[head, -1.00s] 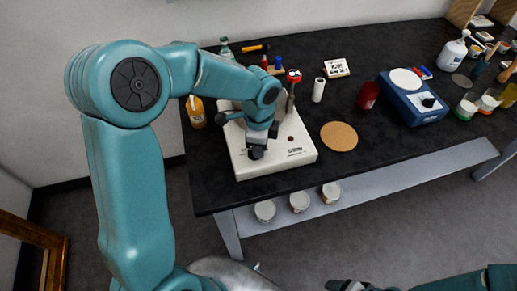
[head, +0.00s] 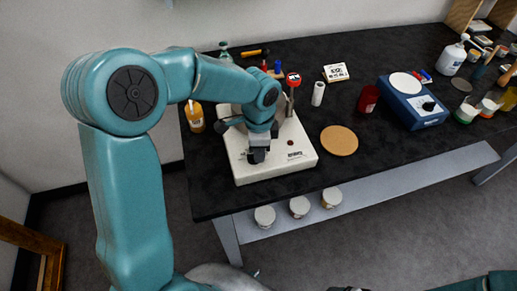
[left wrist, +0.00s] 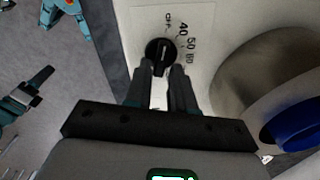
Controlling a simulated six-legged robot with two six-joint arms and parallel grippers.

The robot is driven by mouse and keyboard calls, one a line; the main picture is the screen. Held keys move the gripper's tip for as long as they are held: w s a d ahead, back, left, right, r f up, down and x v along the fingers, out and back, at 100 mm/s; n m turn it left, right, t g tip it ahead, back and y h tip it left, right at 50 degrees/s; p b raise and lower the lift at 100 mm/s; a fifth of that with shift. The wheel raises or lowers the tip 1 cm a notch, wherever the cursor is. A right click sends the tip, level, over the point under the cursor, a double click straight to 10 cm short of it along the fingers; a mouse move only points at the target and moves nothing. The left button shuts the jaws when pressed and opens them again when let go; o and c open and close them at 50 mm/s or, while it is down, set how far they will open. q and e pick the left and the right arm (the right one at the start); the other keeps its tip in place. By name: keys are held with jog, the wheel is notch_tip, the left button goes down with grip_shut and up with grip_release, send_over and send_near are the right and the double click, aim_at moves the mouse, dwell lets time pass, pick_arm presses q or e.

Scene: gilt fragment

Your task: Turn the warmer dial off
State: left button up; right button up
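The warmer (head: 270,160) is a cream box at the near left of the black table. In the left wrist view its black dial (left wrist: 160,57) has a pale pointer line, with OFF, 40, 50 and 60 printed around it. The line points roughly toward the OFF and 40 side; I cannot tell exactly which mark. My left gripper (head: 257,156) is over the warmer's front left. In the wrist view its fingertips (left wrist: 163,70) are apart at the dial's near edge, one on each side; contact is unclear. My right gripper (head: 347,289) is barely visible at the bottom edge.
A metal pot (left wrist: 255,70) sits beside the dial. A blue device (head: 412,103) stands farther right.

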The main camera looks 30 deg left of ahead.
pick_arm(q)
jog(key=shift+o, duration=0.6)
notch_tip(320, 180, up, 16)
jog(key=shift+r, duration=0.15)
jog(key=shift+s, duration=0.15)
dwell(0.3)
